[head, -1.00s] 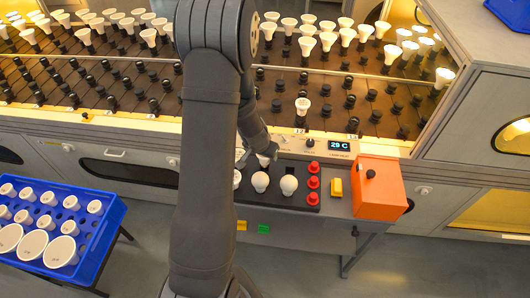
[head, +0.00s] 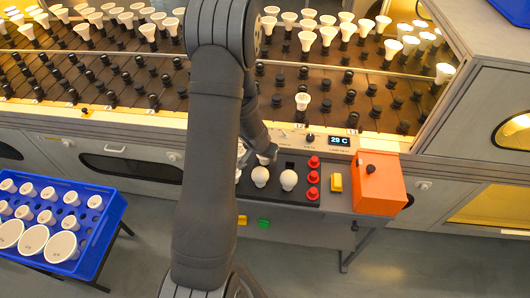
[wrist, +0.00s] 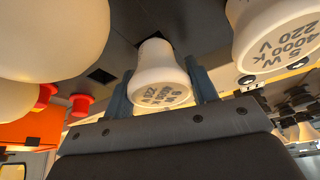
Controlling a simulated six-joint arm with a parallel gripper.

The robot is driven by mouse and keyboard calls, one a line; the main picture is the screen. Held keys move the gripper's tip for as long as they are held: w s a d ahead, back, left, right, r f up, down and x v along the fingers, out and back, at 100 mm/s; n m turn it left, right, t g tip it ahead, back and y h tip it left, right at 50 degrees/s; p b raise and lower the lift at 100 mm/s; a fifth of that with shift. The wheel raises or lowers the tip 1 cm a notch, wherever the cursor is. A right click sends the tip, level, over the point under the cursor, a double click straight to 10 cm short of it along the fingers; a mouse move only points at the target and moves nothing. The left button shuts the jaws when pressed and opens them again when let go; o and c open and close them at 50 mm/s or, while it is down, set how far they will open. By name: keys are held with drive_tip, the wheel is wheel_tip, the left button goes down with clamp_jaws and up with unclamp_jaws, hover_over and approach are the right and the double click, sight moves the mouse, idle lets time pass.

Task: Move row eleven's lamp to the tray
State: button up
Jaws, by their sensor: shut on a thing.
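My gripper (head: 266,157) is over the dark test panel (head: 278,199) below the rack, behind the round white bulbs. In the wrist view its two fingers (wrist: 160,88) are shut on a white reflector lamp (wrist: 160,74) with print on its broad face. The lamp's narrow end is at a dark square opening in the panel; I cannot tell how deep it sits. In the head view my gripper mostly hides this lamp. The blue tray (head: 106,229) stands at the lower left with several white lamps in it. Row numbers are too small to read.
The rack (head: 225,95) holds several lamps and many empty dark sockets; one lamp (head: 302,101) stands alone near its front.

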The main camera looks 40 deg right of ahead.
drive_tip(key=o, duration=1.1)
drive_tip(key=shift+c, duration=0.2)
drive_tip(key=v, duration=1.7)
drive_tip(key=shift+a+r, duration=0.1)
drive_tip(key=x, duration=1.6)
drive_tip(key=shift+w+f, duration=0.1)
drive_tip(key=shift+f, duration=0.25)
drive_tip(key=shift+r, duration=0.1)
drive_tip(key=shift+d+f, duration=0.25)
drive_tip(key=shift+f, duration=0.2)
drive_tip(key=shift+r, duration=2.15)
